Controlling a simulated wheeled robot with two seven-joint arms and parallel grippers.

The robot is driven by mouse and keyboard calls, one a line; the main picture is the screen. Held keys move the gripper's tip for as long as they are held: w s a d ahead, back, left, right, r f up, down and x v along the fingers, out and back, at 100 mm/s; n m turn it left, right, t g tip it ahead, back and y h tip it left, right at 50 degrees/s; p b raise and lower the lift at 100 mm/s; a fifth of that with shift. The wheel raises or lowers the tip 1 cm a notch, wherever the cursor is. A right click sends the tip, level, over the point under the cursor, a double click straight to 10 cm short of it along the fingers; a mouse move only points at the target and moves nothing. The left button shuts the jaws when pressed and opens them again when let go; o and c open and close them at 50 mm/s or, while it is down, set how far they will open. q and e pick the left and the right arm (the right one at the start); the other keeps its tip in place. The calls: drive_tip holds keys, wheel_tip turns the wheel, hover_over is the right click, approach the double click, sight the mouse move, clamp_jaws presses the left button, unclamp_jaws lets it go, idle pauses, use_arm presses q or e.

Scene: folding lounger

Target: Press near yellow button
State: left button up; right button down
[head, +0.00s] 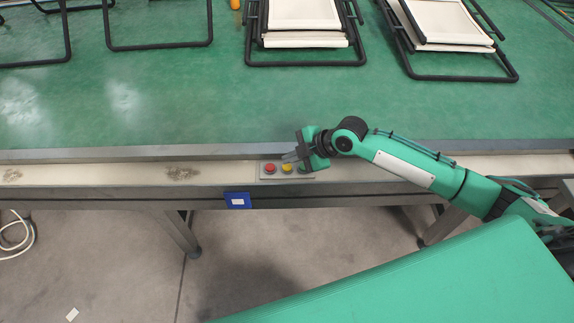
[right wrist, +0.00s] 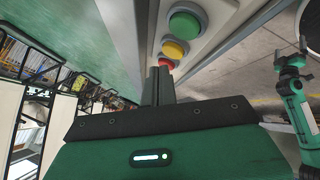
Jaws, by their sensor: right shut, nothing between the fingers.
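A small button panel (head: 266,177) sits on the near rail of the green conveyor, with a red button (head: 270,168) and a yellow button (head: 287,168) showing. The right wrist view shows a green button (right wrist: 184,22), the yellow button (right wrist: 174,50) and the red button (right wrist: 165,64), partly hidden by a finger. My right gripper (head: 287,157) is shut and empty, its fingertips close to the yellow button. I cannot tell whether they touch anything. In the right wrist view, another gripper (right wrist: 293,62), apparently my left one, is away at the right; its jaw state is unclear.
Folded loungers with black frames and cream fabric (head: 304,14) lie on the conveyor (head: 180,110). A blue box (head: 237,200) hangs below the rail (head: 110,172). A white cable (head: 20,235) lies on the floor. The rail left of the panel is clear.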

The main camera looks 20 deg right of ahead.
idle(0.8)
drive_tip(key=shift+f, duration=0.45)
drive_tip(key=shift+f+b, duration=0.4)
idle(0.5)
idle(0.4)
drive_tip(key=shift+r+p, duration=0.75)
drive_tip(key=shift+r, duration=0.1)
